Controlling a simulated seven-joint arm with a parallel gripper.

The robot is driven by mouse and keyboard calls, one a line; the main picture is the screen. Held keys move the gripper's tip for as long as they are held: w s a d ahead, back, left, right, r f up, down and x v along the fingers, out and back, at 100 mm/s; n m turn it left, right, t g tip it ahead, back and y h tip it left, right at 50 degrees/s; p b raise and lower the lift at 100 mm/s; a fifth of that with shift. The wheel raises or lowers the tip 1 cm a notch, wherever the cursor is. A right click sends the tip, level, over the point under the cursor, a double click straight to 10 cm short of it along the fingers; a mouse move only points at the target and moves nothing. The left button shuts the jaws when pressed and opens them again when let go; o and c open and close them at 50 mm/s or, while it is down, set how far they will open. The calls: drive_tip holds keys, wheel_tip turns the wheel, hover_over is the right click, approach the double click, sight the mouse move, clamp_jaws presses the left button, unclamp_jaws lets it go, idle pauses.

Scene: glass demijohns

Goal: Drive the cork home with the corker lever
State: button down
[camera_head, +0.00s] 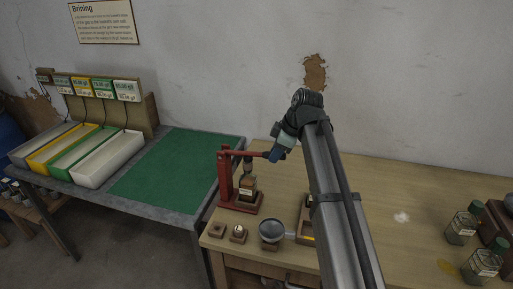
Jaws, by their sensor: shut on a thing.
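The red corker (225,180) stands near the left edge of the wooden table, on a red base. Its red lever (249,153) reaches out to the right from the top of the post, roughly level. My gripper (269,155) is at the lever's right end and is shut on it. A small dark bottle with a pale label (246,190) stands upright in the corker, under the lever. The cork is too small to make out at the bottle's neck. My arm comes in from the lower right and hides part of the table.
Small wooden blocks and a round dark dish (271,230) sit along the table's front edge. Green-capped jars (482,265) stand at the right. A green mat (165,172) and long coloured trays (107,160) lie on the left bench. The table's back is clear.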

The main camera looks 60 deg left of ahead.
drive_tip(key=shift+s+f, duration=0.15)
drive_tip(key=shift+f, duration=0.95)
drive_tip(key=c, duration=0.9)
unclamp_jaws()
drive_tip(key=shift+r, duration=0.15)
drive_tip(key=shift+v, duration=2.45)
drive_tip(key=v, duration=1.3)
drive_tip(key=shift+d+r, duration=0.2)
drive_tip(key=shift+r, duration=0.1)
